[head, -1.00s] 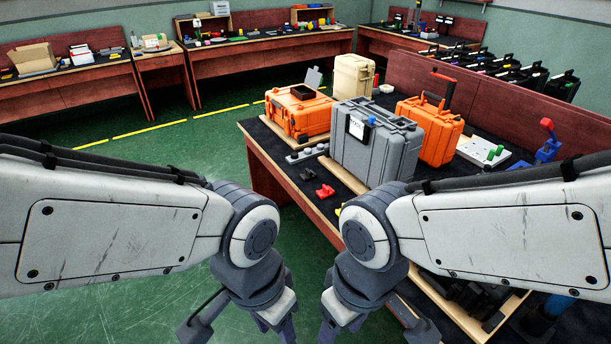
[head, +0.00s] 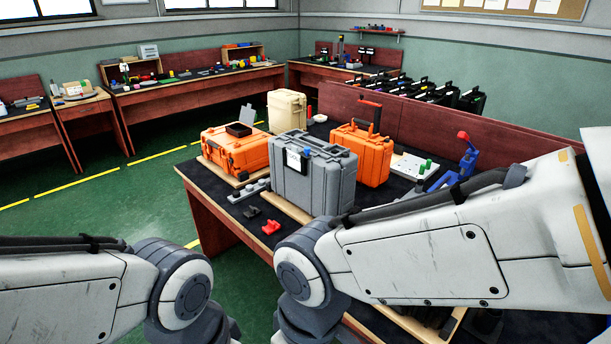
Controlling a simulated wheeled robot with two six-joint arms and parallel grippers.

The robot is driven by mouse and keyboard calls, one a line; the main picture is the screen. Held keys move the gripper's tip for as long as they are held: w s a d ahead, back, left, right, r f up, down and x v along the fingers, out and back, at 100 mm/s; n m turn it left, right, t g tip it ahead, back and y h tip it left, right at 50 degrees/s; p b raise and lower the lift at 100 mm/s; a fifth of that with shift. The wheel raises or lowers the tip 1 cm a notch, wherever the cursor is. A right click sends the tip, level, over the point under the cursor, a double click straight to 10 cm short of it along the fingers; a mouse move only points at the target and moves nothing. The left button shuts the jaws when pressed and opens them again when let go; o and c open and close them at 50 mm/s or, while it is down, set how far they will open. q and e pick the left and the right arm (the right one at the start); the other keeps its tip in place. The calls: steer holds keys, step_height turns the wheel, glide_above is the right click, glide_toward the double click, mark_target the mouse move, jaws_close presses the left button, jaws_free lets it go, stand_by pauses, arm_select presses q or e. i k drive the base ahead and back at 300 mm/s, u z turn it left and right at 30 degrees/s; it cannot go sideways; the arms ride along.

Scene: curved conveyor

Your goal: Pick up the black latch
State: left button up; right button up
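A small black piece (head: 252,211), which looks like the black latch, lies on the dark mat near the left edge of the workbench. A similar red piece (head: 271,227) lies just to its right and nearer to me. My two arms come in from the lower left and lower right. Both grippers are below the bottom edge of the head view, so their fingers are hidden. The black piece lies free on the mat, beyond my arms.
A grey case (head: 312,180) stands upright behind the small pieces. An orange case (head: 235,150), a second orange case (head: 360,156) and a beige case (head: 287,112) stand around it. A grey strip with knobs (head: 250,190) lies nearby. A blue clamp (head: 455,172) stands at the right.

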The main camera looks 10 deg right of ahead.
mark_target(253, 211)
steer(key=u, duration=0.9)
steer(key=i, duration=1.9)
steer(key=z, duration=2.65)
